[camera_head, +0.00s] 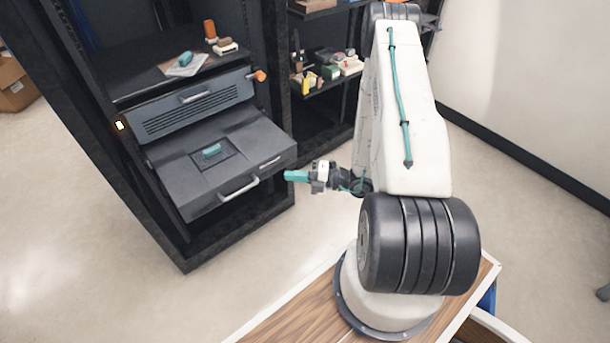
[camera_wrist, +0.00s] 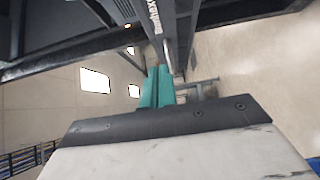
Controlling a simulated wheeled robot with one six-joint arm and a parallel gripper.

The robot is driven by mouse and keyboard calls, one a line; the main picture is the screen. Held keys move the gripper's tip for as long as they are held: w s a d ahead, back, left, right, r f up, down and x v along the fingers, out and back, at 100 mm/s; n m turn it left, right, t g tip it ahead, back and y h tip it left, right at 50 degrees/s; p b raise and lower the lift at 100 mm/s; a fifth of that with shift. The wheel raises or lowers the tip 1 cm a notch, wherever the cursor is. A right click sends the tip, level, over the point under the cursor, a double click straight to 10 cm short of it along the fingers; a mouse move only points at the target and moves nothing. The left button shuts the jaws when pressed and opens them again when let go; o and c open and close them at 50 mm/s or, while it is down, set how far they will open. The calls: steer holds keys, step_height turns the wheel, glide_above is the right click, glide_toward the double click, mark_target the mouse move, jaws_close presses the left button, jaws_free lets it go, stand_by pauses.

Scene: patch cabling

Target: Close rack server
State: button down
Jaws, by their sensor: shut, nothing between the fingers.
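The rack server (camera_head: 224,152) is a dark grey drawer unit pulled out of the black rack, with a silver handle (camera_head: 238,188) on its front. A small teal item lies on its top. My gripper (camera_head: 290,176) has teal fingers that are shut and empty. In the head view it is just right of the drawer's front right corner, level with the front panel. In the wrist view the shut fingers (camera_wrist: 158,85) point toward the drawer's dark front edge (camera_wrist: 160,20). I cannot tell whether they touch it.
A closed grey unit (camera_head: 190,108) with a handle sits above the drawer, with an orange knob (camera_head: 259,76) at its right. A shelf of small items (camera_head: 328,72) stands behind. A wooden table (camera_head: 290,305) is under my arm.

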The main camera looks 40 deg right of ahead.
mark_target(236, 131)
steer(key=shift+w+a, duration=0.5)
steer(key=shift+w, duration=0.65)
steer(key=shift+w+a, duration=0.5)
steer(key=shift+w, duration=0.65)
steer(key=shift+w+a, duration=0.5)
steer(key=shift+w, duration=0.65)
steer(key=shift+d, duration=0.4)
steer(key=shift+w+a, duration=0.35)
steer(key=w, duration=2.2)
steer(key=shift+w, duration=0.4)
steer(key=shift+s, duration=0.1)
